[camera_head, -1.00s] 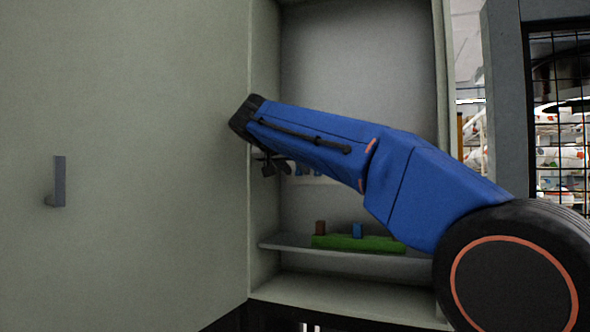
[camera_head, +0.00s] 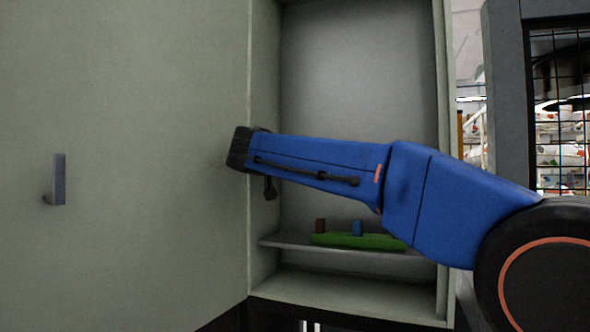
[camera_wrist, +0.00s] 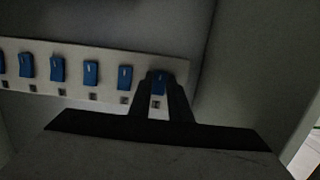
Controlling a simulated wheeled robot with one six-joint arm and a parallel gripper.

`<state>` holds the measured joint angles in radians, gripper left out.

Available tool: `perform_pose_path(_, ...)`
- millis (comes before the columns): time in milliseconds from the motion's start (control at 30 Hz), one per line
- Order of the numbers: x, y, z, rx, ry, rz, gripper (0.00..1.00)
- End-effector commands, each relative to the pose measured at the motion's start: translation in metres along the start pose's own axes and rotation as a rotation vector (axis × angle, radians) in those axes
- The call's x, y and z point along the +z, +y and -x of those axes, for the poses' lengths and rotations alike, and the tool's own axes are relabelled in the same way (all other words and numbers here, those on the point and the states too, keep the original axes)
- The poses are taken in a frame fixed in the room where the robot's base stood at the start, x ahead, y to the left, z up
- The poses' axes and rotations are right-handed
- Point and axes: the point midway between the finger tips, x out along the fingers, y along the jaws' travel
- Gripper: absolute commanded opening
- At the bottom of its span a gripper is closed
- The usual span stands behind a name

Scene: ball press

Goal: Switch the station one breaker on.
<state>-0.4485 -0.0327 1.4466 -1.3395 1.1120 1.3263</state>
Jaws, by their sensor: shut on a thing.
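A pale strip (camera_wrist: 108,66) with a row of several blue breaker switches (camera_wrist: 91,73) runs across the left and middle of the wrist view. A small dark mark sits below each of the nearby switches. My gripper (camera_wrist: 160,84) is shut on the rightmost blue switch (camera_wrist: 159,88), with one dark finger on each side of it. In the head view my gripper (camera_head: 270,188) hangs below the end of my blue arm, inside the open cabinet. The strip is hidden behind my arm there. I cannot tell from these views which switch belongs to station one.
A large door or panel with a handle (camera_head: 55,180) fills the left. The cabinet's upper space is clear.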

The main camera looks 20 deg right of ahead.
Motion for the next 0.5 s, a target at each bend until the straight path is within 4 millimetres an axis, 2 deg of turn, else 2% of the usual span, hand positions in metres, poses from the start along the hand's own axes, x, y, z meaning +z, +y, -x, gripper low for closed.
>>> perform_pose_path(267, 0.0, 0.0002, 0.0001, 0.0, 0.001, 0.0, 0.0)
perform_pose_path(300, 0.0, 0.0001, 0.0001, 0.0, 0.001, 0.0, 0.27)
perform_pose_path(333, 0.0, 0.0001, 0.0001, 0.0, 0.001, 0.0, 0.34)
perform_pose_path(500, 0.0, 0.0, 0.0001, 0.0, 0.0, 0.0, 0.36)
